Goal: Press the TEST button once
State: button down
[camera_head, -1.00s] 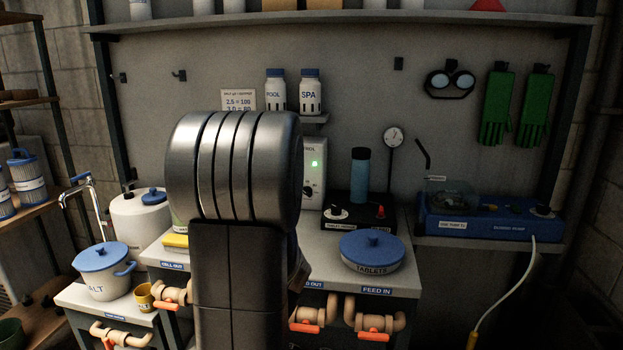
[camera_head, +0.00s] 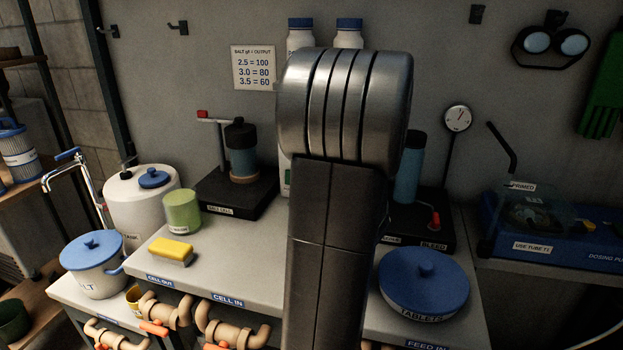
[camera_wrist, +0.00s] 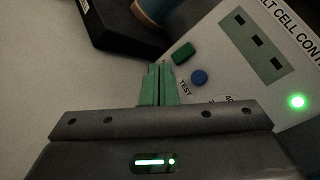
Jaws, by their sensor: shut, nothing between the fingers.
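The salt cell control panel (camera_wrist: 225,65) lies ahead in the wrist view, turned at a slant. Its round blue button (camera_wrist: 199,77) has the word TEST printed just to its lower left. A green rectangular button (camera_wrist: 183,53) sits beside it. A green light (camera_wrist: 297,101) glows on the panel. My gripper (camera_wrist: 158,72) is shut and empty, its green fingertips just left of the two buttons in the picture; I cannot tell whether they touch the panel. In the head view my arm hides my gripper and nearly all of the panel (camera_head: 284,176).
A dark cell stand (camera_head: 235,195), a green cup (camera_head: 182,211) and a yellow sponge (camera_head: 170,251) are left of my arm. A blue-lidded TABLETS tub (camera_head: 423,284) and a blue bottle (camera_head: 409,175) are right of it. The counter (camera_head: 235,262) has bare room near the sponge.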

jog(key=w, duration=0.2)
jog(key=w+d+p, duration=0.1)
jog(key=w, duration=0.1)
jog(key=w+d+p, duration=0.1)
jog(key=w, duration=0.1)
jog(key=shift+w, duration=0.3)
jog(key=shift+w+d, duration=0.2)
jog(key=shift+w, duration=0.3)
jog(key=shift+w+d, duration=0.15)
jog(key=shift+w, duration=0.3)
jog(key=shift+w, duration=0.1)
dwell(1.3)
jog(key=shift+w+d+b, duration=0.15)
jog(key=shift+w+b, duration=0.15)
jog(key=shift+w+d, duration=0.15)
jog(key=shift+w, duration=0.3)
dwell(0.7)
jog(key=shift+s, duration=0.1)
jog(key=shift+s+a+b, duration=0.3)
jog(key=shift+s+b, duration=0.35)
jog(key=shift+s, duration=0.1)
jog(key=shift+s, duration=0.1)
